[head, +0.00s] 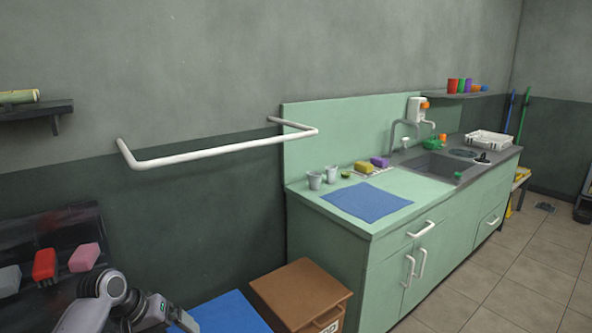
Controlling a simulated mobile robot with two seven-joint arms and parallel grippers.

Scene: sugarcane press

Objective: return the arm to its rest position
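My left arm, grey and white, comes in at the lower left corner of the head view. Its dark end with the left gripper (183,318) points right, just left of a blue surface (228,312). Its fingers are too small and cut off to tell whether they are open or shut, and I see nothing held in it. My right arm and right gripper are out of view.
A dark rack (62,225) with red, pink and grey blocks stands behind my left arm. A brown box (300,290) is to the right, beside the green sink counter (340,240). A white rail (215,150) sticks out from the wall. Tiled floor (500,285) is clear at right.

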